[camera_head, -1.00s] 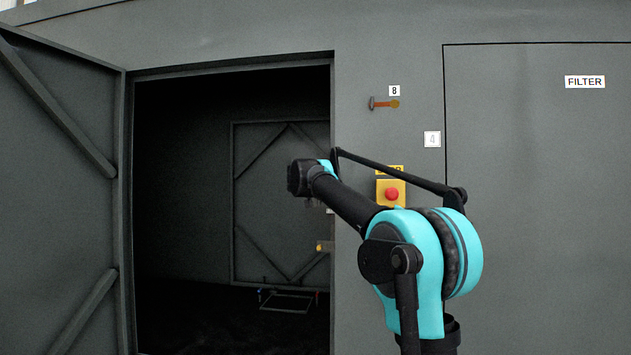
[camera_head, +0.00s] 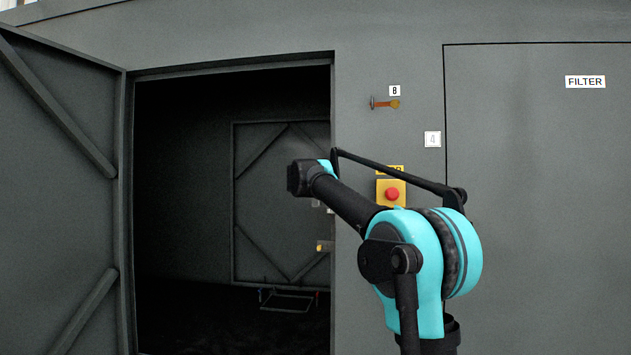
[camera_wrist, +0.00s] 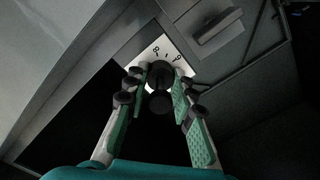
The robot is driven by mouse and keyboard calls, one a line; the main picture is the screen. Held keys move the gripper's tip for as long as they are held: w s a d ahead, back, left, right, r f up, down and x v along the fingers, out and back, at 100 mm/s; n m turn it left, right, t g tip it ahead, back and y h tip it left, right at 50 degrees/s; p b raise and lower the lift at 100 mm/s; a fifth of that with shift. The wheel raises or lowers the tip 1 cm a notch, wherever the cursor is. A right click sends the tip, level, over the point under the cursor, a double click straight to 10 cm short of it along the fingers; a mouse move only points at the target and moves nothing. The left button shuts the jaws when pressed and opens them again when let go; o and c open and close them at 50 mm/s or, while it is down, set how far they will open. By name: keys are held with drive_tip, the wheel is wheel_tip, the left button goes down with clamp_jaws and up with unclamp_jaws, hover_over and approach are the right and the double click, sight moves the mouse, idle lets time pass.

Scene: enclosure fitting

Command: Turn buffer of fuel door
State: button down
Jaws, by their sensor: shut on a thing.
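In the wrist view, a round black knob (camera_wrist: 160,101) stands out from a white plate (camera_wrist: 172,50) with small dark marks on it. My gripper (camera_wrist: 160,78) has its two green-padded fingers on either side of the knob and is shut on it. The knob's pointing direction is too dark to read. In the head view my arm reaches to the right edge of the open doorway; the fingers and the knob are hidden there.
An open door (camera_head: 70,190) stands at the left. Inside the dark enclosure are another braced door (camera_head: 275,195) and a low frame (camera_head: 288,301). A yellow box with a red button (camera_head: 392,194) and an orange-handled lever (camera_head: 385,104) are on the outer wall. A grey handle (camera_wrist: 220,26) is near the plate.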

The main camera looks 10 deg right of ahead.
drive_tip(key=n, duration=2.4)
drive_tip(key=shift+f+n, duration=0.15)
drive_tip(key=shift+n, duration=0.15)
idle(0.4)
drive_tip(key=c, duration=1.3)
unclamp_jaws()
drive_tip(key=shift+o, duration=0.2)
drive_tip(key=shift+s, duration=0.1)
drive_tip(key=v, duration=1.2)
